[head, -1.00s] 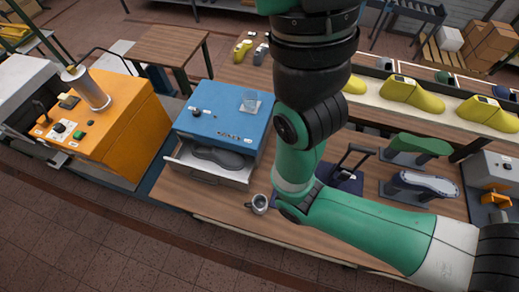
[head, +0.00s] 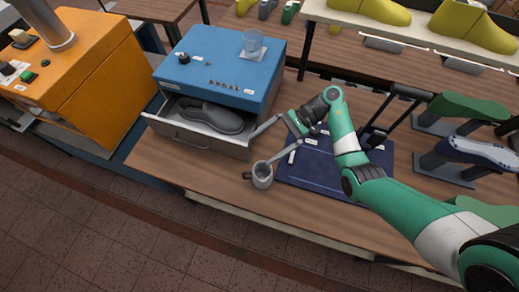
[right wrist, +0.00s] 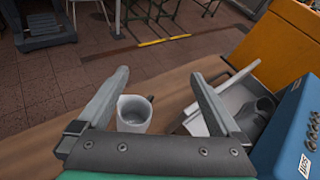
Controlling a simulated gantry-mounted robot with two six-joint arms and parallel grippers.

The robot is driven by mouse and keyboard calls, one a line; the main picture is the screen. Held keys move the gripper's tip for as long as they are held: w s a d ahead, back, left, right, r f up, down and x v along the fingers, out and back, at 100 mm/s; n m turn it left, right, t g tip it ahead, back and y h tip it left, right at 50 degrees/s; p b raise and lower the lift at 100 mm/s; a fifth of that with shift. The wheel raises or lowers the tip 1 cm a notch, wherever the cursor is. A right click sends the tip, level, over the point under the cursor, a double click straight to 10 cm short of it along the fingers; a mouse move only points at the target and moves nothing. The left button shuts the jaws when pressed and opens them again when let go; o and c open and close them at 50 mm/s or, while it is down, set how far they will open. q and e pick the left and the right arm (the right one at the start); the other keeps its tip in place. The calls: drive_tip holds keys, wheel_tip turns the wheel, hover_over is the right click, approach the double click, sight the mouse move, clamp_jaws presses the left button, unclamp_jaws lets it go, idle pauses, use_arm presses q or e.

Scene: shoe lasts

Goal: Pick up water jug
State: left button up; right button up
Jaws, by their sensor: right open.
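The water jug (head: 262,175) is a small grey-white jug with a handle on its left. It stands upright on the wooden bench in front of the blue machine. It also shows in the right wrist view (right wrist: 133,115), beyond the gripper base and nearer the left finger. My right gripper (head: 261,148) is open and empty. Its fingers point left, with one fingertip close to the jug's rim and the other near the drawer. I cannot tell whether the finger touches the jug. My left gripper is not in view.
The blue machine (head: 220,65) has an open drawer (head: 190,140) holding a dark shoe last (head: 210,117), close left of the gripper. A dark blue mat (head: 322,180) lies right of the jug. Green and dark lasts on stands are further right.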

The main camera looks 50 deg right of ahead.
sight(261, 176)
drive_tip(key=s+d+f+m+b, duration=0.1)
drive_tip(key=d+f, duration=0.1)
drive_tip(key=f, duration=0.2)
drive_tip(key=s+d+f+m+b, duration=0.1)
drive_tip(key=s+d+f+b, duration=0.1)
drive_tip(key=f, duration=0.2)
drive_tip(key=s+d+f+m+b, duration=0.1)
drive_tip(key=s+f, duration=0.1)
drive_tip(key=f, duration=0.2)
drive_tip(key=shift+s+d+f+t+h, duration=0.2)
drive_tip(key=shift+d+f+t+h, duration=0.05)
drive_tip(key=shift+d+t+h, duration=0.15)
drive_tip(key=shift+d, duration=0.15)
drive_tip(key=b+x, duration=0.6)
drive_tip(key=b, duration=0.4)
drive_tip(key=shift+w+f+b, duration=0.1)
drive_tip(key=shift+f+b, duration=0.05)
drive_tip(key=shift+b, duration=0.2)
drive_tip(key=shift+a+r, duration=0.25)
drive_tip(key=x, duration=0.2)
drive_tip(key=b+x, duration=0.1)
drive_tip(key=x, duration=0.2)
drive_tip(key=shift+f, duration=0.35)
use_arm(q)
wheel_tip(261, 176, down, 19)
use_arm(e)
drive_tip(key=c, duration=1.4)
drive_tip(key=shift+r, duration=0.15)
